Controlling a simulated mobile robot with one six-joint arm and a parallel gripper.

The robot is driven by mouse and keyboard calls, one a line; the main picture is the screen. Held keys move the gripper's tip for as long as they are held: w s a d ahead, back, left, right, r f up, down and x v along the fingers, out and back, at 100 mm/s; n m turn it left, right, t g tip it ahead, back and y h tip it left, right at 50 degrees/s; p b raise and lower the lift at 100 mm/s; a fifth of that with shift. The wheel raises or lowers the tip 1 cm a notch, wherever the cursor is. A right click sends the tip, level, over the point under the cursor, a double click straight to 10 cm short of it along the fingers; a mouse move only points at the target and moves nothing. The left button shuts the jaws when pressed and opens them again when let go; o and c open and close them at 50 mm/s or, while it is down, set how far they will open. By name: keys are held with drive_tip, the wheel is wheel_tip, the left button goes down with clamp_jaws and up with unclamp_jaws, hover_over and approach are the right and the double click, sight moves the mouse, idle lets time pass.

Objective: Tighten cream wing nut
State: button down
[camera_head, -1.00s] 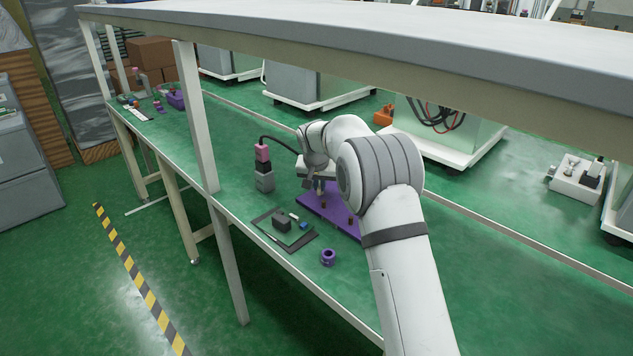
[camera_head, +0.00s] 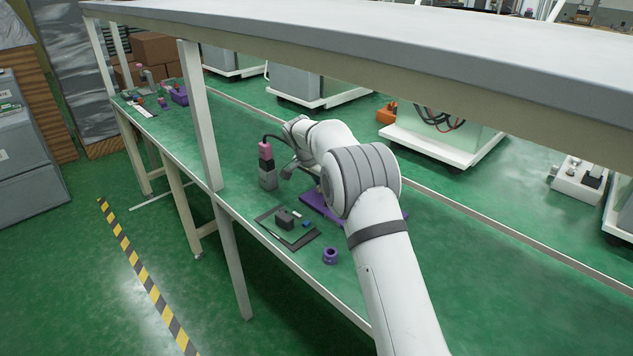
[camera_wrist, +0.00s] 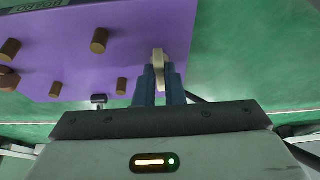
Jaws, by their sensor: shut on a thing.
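The cream wing nut (camera_wrist: 158,64) shows in the wrist view at the tip of my gripper (camera_wrist: 160,78). The two blue fingers are shut on it, and its narrow end sticks out past the fingertips. It is over the right edge region of a purple plate (camera_wrist: 120,70). The fingers hide whatever lies under the nut. The purple plate also shows in the head view (camera_head: 313,206), partly hidden by my arm. In that view my fingertips and the nut cannot be made out.
Several brown pegs (camera_wrist: 99,40) stand on the plate. A pink, black and grey stack (camera_head: 267,168) stands left of my wrist. A dark tray (camera_head: 296,245) with small parts and a purple ring (camera_head: 330,256) lie nearer the front edge. The green table (camera_head: 460,250) is clear at right.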

drive_tip(key=shift+s+a+f, duration=0.1)
drive_tip(key=shift+a, duration=0.05)
drive_tip(key=c, duration=1.5)
unclamp_jaws()
drive_tip(key=shift+p+v, duration=0.35)
drive_tip(key=shift+v, duration=3.6)
